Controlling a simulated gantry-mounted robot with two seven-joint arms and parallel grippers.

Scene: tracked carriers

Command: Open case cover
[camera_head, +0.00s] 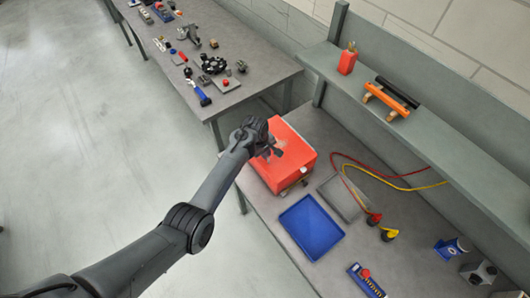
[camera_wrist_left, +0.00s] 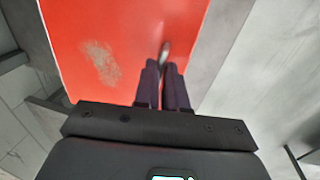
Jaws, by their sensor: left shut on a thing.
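The red case (camera_head: 298,165) stands on the grey workbench, with its cover (camera_head: 290,135) lying flat on top and looking closed. A pale worn patch marks the cover. In the left wrist view the red cover (camera_wrist_left: 110,35) fills the upper middle. My left gripper (camera_head: 273,151) is over the cover, its fingers close together. In the left wrist view the fingers (camera_wrist_left: 163,70) are shut on a small grey handle-like part (camera_wrist_left: 165,50) on the cover; the fingers partly hide it. A latch (camera_head: 303,183) shows on the case's near side. My right gripper is not in view.
A blue tray (camera_head: 311,228) and a grey tray (camera_head: 342,199) lie right of the case. Red and yellow cables (camera_head: 400,187) run behind them. A shelf (camera_head: 440,150) overhangs the bench's back. Another table (camera_head: 235,82) with tools stands beyond.

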